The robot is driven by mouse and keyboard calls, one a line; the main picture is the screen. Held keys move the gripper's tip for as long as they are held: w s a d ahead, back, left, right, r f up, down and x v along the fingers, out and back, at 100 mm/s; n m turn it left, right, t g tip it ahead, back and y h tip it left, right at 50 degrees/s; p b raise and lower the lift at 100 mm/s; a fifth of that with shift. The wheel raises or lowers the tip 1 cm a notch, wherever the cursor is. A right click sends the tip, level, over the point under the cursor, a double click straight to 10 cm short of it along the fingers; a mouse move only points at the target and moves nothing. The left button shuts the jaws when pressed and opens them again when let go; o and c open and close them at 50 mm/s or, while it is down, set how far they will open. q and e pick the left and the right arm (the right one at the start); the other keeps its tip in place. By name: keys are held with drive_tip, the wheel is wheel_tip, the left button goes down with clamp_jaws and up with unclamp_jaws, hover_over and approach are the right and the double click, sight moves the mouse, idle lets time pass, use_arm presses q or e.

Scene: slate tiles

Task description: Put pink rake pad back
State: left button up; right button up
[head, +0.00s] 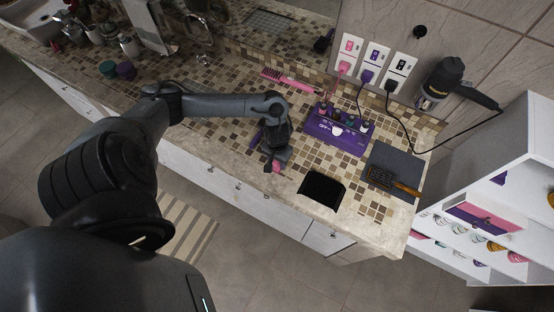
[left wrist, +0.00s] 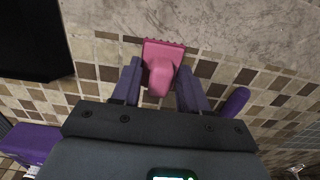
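The pink rake pad (head: 276,167) is at the fingertips of my left gripper (head: 273,160), over the front part of the tiled counter. In the left wrist view, the pink rake pad (left wrist: 163,55) sits between the two fingers of my left gripper (left wrist: 160,82), its toothed edge pointing away from the wrist. The fingers appear closed against its sides. Its height above the counter is hard to tell. A purple box (head: 322,141) with several small items along its back stands right of the gripper. My right gripper is not in view.
A purple piece (left wrist: 236,102) lies beside the gripper. A black square item (head: 322,190) is near the counter's front edge. A grey mat (head: 405,162) with a dark brush (head: 385,180) is at the right. A pink comb (head: 290,79) and corded plugs (head: 366,76) are behind.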

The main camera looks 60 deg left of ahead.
use_arm(q)
drive_tip(key=o, duration=0.5)
drive_tip(key=shift+c, duration=0.2)
drive_tip(key=shift+r, duration=0.1)
wheel_tip(320, 180, up, 12)
drive_tip(key=p, duration=0.4)
drive_tip(key=w+d+m+t+h, duration=0.2)
drive_tip(key=d+m+t, duration=0.15)
drive_tip(key=d, duration=0.85)
drive_tip(key=w+d+m+t+h, duration=0.1)
drive_tip(key=w+d+m+t, duration=0.3)
drive_tip(key=d, duration=0.8)
drive_tip(key=s+a+r+g+y, duration=0.1)
drive_tip(key=s+a+r+g, duration=0.1)
drive_tip(key=s, duration=0.4)
drive_tip(key=s+a+r+m+g+y, duration=0.1)
drive_tip(key=s+a+g, duration=0.1)
drive_tip(key=s, duration=0.5)
drive_tip(key=shift+s+a+r+y, duration=0.25)
drive_tip(key=shift+a+r+y, duration=0.1)
drive_tip(key=shift+a+y, duration=0.1)
